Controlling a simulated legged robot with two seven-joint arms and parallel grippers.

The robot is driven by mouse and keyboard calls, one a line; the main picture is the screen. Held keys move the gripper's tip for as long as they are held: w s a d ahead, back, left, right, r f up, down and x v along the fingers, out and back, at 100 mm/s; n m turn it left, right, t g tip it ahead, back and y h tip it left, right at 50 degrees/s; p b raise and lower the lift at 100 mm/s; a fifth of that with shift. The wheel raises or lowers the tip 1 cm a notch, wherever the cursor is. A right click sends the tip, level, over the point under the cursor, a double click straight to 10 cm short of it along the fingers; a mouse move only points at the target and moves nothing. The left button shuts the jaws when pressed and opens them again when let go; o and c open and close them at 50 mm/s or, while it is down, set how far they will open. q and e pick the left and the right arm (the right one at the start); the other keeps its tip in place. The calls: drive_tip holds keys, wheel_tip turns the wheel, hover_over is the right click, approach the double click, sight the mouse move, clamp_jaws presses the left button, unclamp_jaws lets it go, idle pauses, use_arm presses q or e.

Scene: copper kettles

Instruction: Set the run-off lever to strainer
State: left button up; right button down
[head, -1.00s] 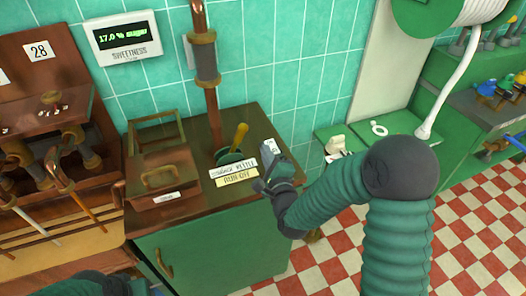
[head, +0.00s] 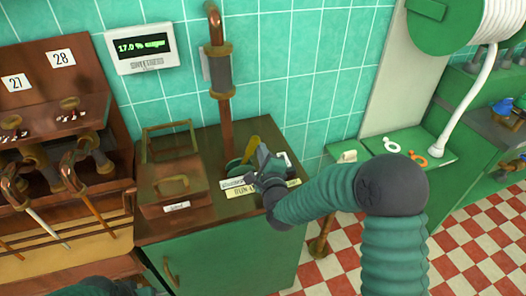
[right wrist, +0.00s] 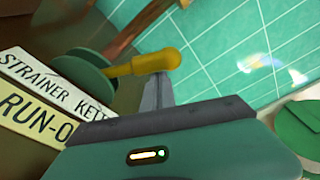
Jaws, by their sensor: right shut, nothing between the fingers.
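The run-off lever (head: 252,146) has a yellow handle and stands on a round green base on the brown counter. In the right wrist view its yellow handle (right wrist: 150,65) leans out from the green base (right wrist: 82,72), with its rounded end toward the right. Cream and yellow labels reading STRAINER KETT... (right wrist: 50,85) and RUN-O... (right wrist: 35,122) lie before it. My right gripper (head: 263,152) is shut and empty, its fingertips (right wrist: 160,78) right at the handle's end. I cannot tell whether they touch. My left gripper is out of view.
A copper pipe (head: 222,100) rises behind the lever. A brown lidded box (head: 172,188) stands left of it on the counter (head: 205,150). A green counter (head: 437,165) with rings lies right.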

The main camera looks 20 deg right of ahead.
drive_tip(key=shift+r, duration=0.1)
drive_tip(key=shift+a+r+n, duration=0.15)
drive_tip(key=shift+a+n, duration=0.1)
drive_tip(key=shift+n, duration=0.05)
drive_tip(key=shift+a, duration=0.1)
drive_tip(key=shift+a+r+n+b, duration=0.5)
drive_tip(key=shift+a+n, duration=0.25)
drive_tip(key=shift+n, duration=0.25)
drive_tip(key=a+n+t+b, duration=0.1)
drive_tip(key=a+n+b, duration=0.3)
drive_tip(key=a+n, duration=0.2)
drive_tip(key=shift+s+a+r+n, duration=0.2)
drive_tip(key=shift+a+r+n, duration=0.15)
drive_tip(key=shift+a, duration=0.25)
